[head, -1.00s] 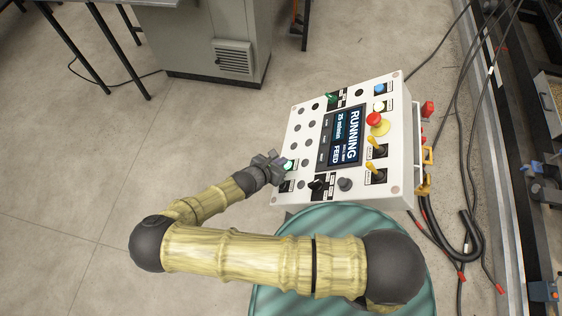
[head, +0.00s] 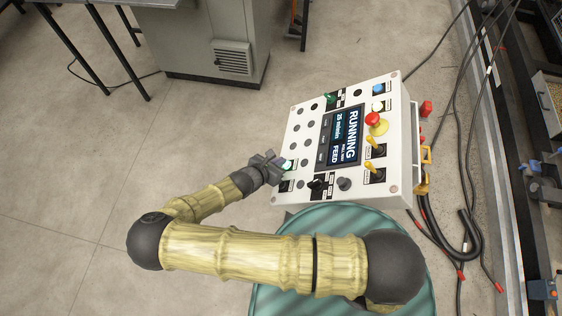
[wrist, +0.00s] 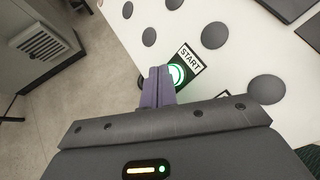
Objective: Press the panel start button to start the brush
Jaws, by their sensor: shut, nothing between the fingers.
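The white control panel (head: 308,123) stands tilted in the middle of the head view. Its screen (head: 341,136) reads RUNNING, 25 m/min and FEED. The start button (head: 288,165) glows green at the panel's lower left edge. In the wrist view the round green-lit start button (wrist: 177,74) sits beside a START label (wrist: 189,59). My gripper (head: 279,163) is shut and empty, with its fingertips at the button. In the wrist view my gripper (wrist: 158,72) covers the button's left part. I cannot tell whether the tips touch it.
A grey cabinet (head: 215,45) stands behind. Cables (head: 468,190) run along the right. The floor on the left is clear.

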